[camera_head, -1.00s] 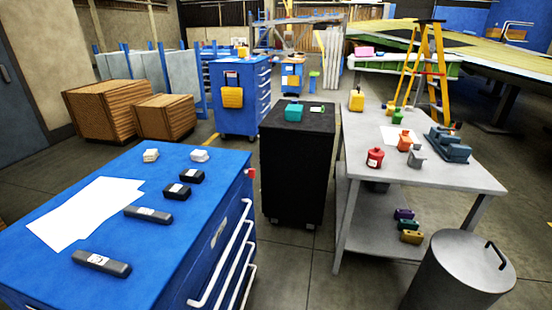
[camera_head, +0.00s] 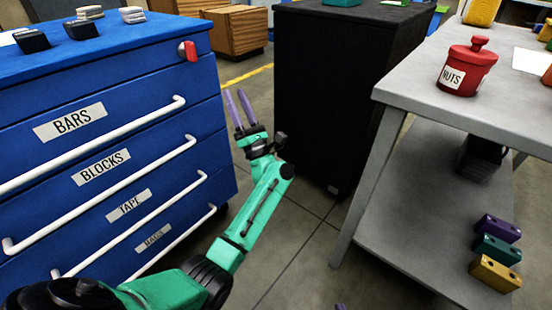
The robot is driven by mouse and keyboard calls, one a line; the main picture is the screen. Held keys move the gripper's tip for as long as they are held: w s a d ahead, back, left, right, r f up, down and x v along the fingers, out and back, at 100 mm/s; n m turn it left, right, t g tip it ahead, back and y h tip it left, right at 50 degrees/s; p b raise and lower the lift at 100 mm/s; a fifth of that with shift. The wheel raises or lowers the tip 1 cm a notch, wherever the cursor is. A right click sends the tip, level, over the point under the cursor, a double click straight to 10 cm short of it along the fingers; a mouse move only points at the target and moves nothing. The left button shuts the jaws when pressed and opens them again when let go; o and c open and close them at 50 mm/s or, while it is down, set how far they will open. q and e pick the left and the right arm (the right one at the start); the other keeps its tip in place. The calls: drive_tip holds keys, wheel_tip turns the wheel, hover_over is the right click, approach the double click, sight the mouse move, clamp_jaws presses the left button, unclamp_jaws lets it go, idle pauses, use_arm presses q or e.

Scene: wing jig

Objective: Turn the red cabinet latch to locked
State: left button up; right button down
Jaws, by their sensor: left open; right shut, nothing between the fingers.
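The red latch (camera_head: 190,51) sits on the blue cabinet (camera_head: 105,68) at its upper right front corner, above the drawer labelled BARS. The latch's handle appears roughly upright, beside a small pale round part. My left gripper (camera_head: 238,105) is open and empty, with its two purple fingers pointing up. It is below and to the right of the latch in the picture, apart from it, near the cabinet's right edge. Only a small purple tip of my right gripper (camera_head: 340,307) shows at the bottom edge; the rest is out of frame.
White drawer handles (camera_head: 120,128) stick out from the cabinet front. A black cabinet (camera_head: 330,90) stands behind my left gripper. A grey table (camera_head: 430,85) with a red NUTS pot (camera_head: 466,68) is at the right. Open floor (camera_head: 295,240) lies between them.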

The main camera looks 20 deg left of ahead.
sight(195, 57)
use_arm(q)
drive_tip(key=a+r+n+g+y, duration=0.1)
drive_tip(key=a+r+n+g, duration=0.1)
drive_tip(key=a+r+n, duration=0.1)
drive_tip(key=a+r+n+g+y, duration=0.1)
drive_tip(key=a+r+n+g, duration=0.2)
drive_tip(key=a+r, duration=0.1)
drive_tip(key=a+r+n+g+y+b, duration=0.1)
drive_tip(key=a+r+n+g, duration=0.2)
drive_tip(key=a+r, duration=0.1)
drive_tip(key=shift+a+r, duration=0.3)
drive_tip(key=shift+a, duration=0.15)
clamp_jaws()
use_arm(e)
drive_tip(key=shift+w+a+r+t+y, duration=0.35)
drive_tip(key=shift+a+r+t, duration=0.15)
drive_tip(key=shift+a, duration=0.2)
